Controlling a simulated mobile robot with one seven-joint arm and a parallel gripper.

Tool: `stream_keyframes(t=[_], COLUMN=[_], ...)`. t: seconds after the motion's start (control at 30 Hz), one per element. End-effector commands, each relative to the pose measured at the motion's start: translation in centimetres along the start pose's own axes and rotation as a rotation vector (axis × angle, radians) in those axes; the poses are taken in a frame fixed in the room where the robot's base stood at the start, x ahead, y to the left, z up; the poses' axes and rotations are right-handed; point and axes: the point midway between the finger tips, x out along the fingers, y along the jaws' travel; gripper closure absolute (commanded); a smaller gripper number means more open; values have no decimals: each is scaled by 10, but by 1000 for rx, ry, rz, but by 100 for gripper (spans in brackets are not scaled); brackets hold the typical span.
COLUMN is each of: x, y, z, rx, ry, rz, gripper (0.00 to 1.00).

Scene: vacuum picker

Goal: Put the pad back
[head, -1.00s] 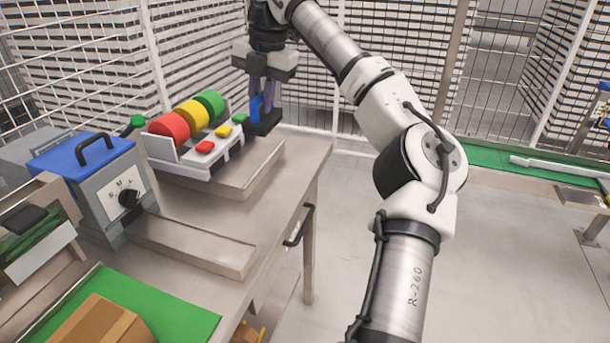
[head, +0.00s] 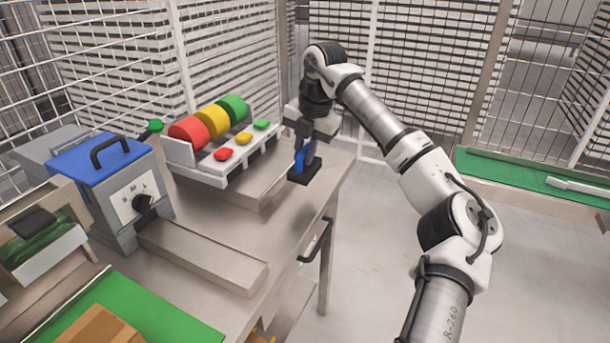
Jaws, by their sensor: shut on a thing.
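My gripper (head: 306,158) points down over the far right part of the steel bench (head: 225,238). It is shut on the pad (head: 305,171), a black block with a blue upright part (head: 299,161) between the fingers. The pad hangs at the right of the white stand with colored discs, near the bench's far right corner. I cannot tell whether its underside touches the bench top.
The white stand (head: 212,175) carries red, yellow and green discs and buttons. A blue-topped grey box (head: 105,185) with a black dial stands left of it. A green mat (head: 150,312) with a cardboard box (head: 100,325) lies in front. Wire mesh fencing rises behind the bench.

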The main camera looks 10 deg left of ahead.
Motion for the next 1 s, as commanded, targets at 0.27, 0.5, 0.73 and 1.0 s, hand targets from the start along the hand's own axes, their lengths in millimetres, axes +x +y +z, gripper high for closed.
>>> stream_keyframes(t=[0.27,0.5,0.73,1.0], x=[28,59,69,72], y=[-5,-12,-14,-14], z=[0,0,0,0], rx=[0,0,0,0], ry=[0,3,-1,0], rz=[2,1,1,0], gripper=[100,100,100,78])
